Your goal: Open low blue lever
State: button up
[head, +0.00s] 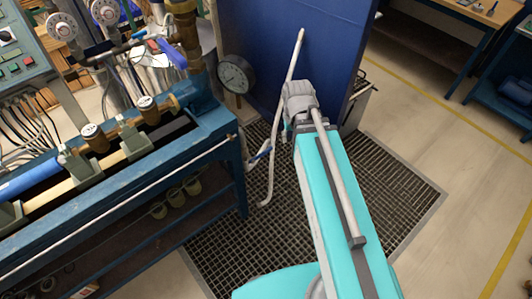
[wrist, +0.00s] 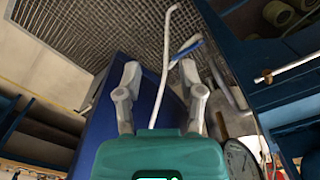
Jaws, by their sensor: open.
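The low blue lever (head: 262,153) is on thin white piping beside the end of the blue bench, above the floor grating. It also shows in the wrist view (wrist: 186,48), right of a long white pipe (wrist: 163,75). My gripper (wrist: 160,70) is open, its two grey fingers spread and nothing visibly held between them. In the wrist view the lever appears near the right fingertip, beyond it; I see no clear contact. In the head view my arm hides the fingers.
A blue panel (head: 265,45) stands behind the white pipe. A round gauge (head: 236,75) and brass piping stand left of it. The blue bench (head: 215,125) bounds the left. Floor grating (head: 385,190) is open on the right of my arm.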

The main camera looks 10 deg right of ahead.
aim_at(267, 150)
jog(key=w+a+f+m+b, duration=0.2)
jog(key=w+f+m+b, duration=0.3)
jog(key=w+f+b, duration=0.5)
jog(key=w+a+f+m+b, duration=0.3)
jog(key=w+f+m+b, duration=0.3)
jog(key=w+f+b, duration=0.4)
jog(key=shift+w+f, duration=0.6)
jog(key=shift+w, duration=0.55)
jog(key=shift+f, duration=0.1)
notch_tip(267, 150, down, 14)
jog(key=b, duration=1.4)
jog(key=shift+r, duration=0.2)
grip_shut()
